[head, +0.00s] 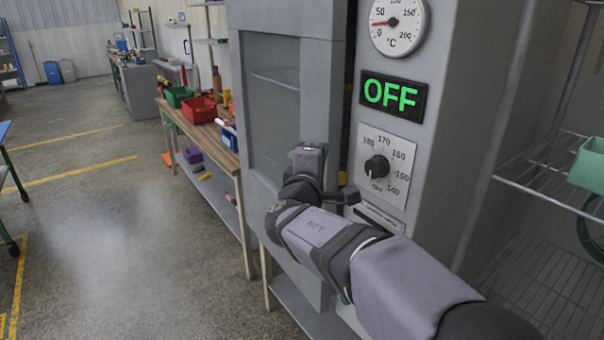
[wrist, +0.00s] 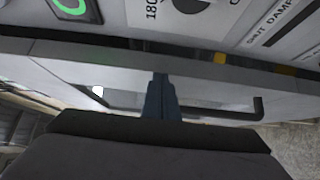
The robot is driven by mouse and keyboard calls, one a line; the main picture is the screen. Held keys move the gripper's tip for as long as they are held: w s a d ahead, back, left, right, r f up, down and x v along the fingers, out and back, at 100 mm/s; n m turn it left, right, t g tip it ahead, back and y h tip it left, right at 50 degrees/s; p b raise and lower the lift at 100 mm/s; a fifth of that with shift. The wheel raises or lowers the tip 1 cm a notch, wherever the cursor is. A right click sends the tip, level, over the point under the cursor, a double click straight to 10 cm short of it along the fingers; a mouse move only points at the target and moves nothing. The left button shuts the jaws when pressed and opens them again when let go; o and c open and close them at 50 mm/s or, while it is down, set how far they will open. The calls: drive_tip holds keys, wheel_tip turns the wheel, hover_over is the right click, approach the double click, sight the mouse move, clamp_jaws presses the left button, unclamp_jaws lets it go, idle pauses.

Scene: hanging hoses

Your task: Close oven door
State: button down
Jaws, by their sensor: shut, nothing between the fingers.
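The grey oven door (head: 270,60), with a tall window, stands ajar in the head view. A dark gap shows between it and the oven body (head: 465,80). In the wrist view the door's edge (wrist: 225,70) runs across as a pale strip below the control panel, with the gap above it. The black door handle (wrist: 225,112) shows below that strip. My gripper (wrist: 161,78) is shut and empty, its fingertips at the door edge beside the handle. I cannot tell whether they touch. In the head view my arm partly hides the door's lower part.
The control panel holds a temperature gauge (head: 398,24), a green OFF display (head: 392,95) and a dial (head: 377,166). A workbench (head: 215,145) with red and green bins stands left of the door. A wire shelf (head: 550,170) is at right. The floor at left is open.

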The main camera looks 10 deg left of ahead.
drive_tip(key=d, duration=0.1)
drive_tip(key=w+d+b, duration=0.1)
drive_tip(key=w+d, duration=0.1)
drive_tip(key=d, duration=0.1)
drive_tip(key=shift+w+d+r+b, duration=0.1)
drive_tip(key=shift+w+r+b, duration=0.15)
drive_tip(key=shift+r+b, duration=0.1)
drive_tip(key=shift+r, duration=0.1)
drive_tip(key=shift+s+a, duration=0.15)
drive_tip(key=shift+a, duration=0.25)
drive_tip(key=b, duration=0.5)
approach(340, 141)
drive_tip(key=s+a, duration=0.3)
drive_tip(key=s, duration=0.2)
drive_tip(key=shift+s+d+f, duration=0.25)
drive_tip(key=shift+s+f, duration=0.1)
drive_tip(key=shift+s, duration=0.25)
